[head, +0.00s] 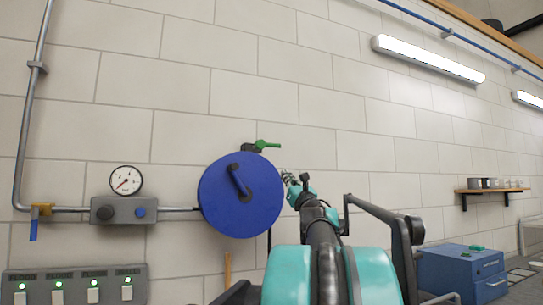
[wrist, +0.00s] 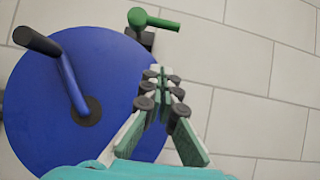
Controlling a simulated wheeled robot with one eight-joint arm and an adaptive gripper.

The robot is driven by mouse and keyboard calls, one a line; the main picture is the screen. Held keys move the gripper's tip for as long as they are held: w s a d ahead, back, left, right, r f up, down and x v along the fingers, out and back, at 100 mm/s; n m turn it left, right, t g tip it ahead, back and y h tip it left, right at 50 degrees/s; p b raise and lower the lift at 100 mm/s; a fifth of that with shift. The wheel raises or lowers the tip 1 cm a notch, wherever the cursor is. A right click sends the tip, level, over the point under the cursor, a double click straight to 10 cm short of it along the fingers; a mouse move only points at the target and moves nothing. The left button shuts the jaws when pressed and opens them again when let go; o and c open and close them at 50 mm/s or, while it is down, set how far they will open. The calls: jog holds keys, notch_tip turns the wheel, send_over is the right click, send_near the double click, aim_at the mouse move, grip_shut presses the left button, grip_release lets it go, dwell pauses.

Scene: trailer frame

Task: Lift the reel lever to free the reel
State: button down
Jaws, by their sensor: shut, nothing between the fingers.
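A round blue reel (head: 225,205) hangs on the tiled wall, with a blue crank arm and dark handle (head: 238,180) on its face. A green lever (head: 267,145) sticks out to the right from a dark block at the reel's top. In the wrist view the reel (wrist: 50,125) fills the left side and the green lever (wrist: 150,20) is at the top. My gripper (wrist: 155,72) is shut and empty, in front of the reel's right edge and below the lever in the picture. In the head view my gripper (head: 289,177) is right of the reel. I cannot tell whether it touches anything.
Left of the reel are a gauge (head: 126,180), a grey box (head: 124,210) and a pipe with a blue-handled valve (head: 34,228). A switch panel (head: 75,286) is low left. A blue cabinet (head: 460,272) and a shelf (head: 490,191) are at right. The wall right of the lever is clear.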

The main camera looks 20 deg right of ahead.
aim_at(269, 145)
jog(key=s+r+x, duration=0.1)
jog(key=r+x, duration=0.1)
jog(key=x, duration=1)
jog(key=shift+r, duration=0.35)
jog(key=shift+w+d, duration=0.1)
jog(key=shift+d, duration=0.05)
